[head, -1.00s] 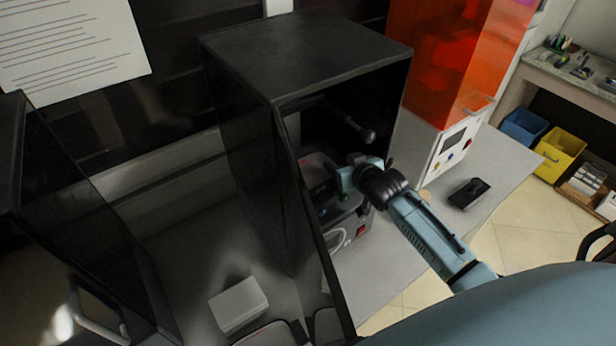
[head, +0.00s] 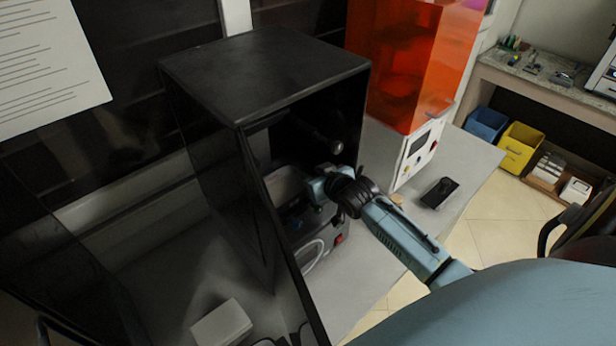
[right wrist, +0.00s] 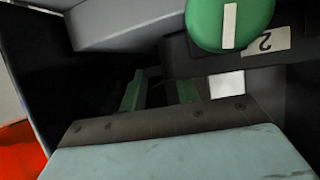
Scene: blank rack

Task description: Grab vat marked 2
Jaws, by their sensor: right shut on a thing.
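The vat marked 2 shows in the right wrist view as a dark body with a white label reading 2 (right wrist: 265,42), upside down. A green knob (right wrist: 230,22) with a white stripe is beside the label. My right gripper (right wrist: 158,92) is shut on the vat; its contact is mostly in shadow. In the head view my right gripper (head: 316,190) reaches into the open front of a black cabinet (head: 265,75), at the grey machine (head: 318,250) inside. The vat is hard to make out there, partly hidden by the gripper. My left gripper is not in view.
The cabinet's walls and top close around my right gripper. A round-ended rod (head: 337,147) sticks out above it. To the right stand an orange-covered machine (head: 405,70) and a black flat object (head: 440,192) on the table. A white box (head: 222,322) lies at lower left.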

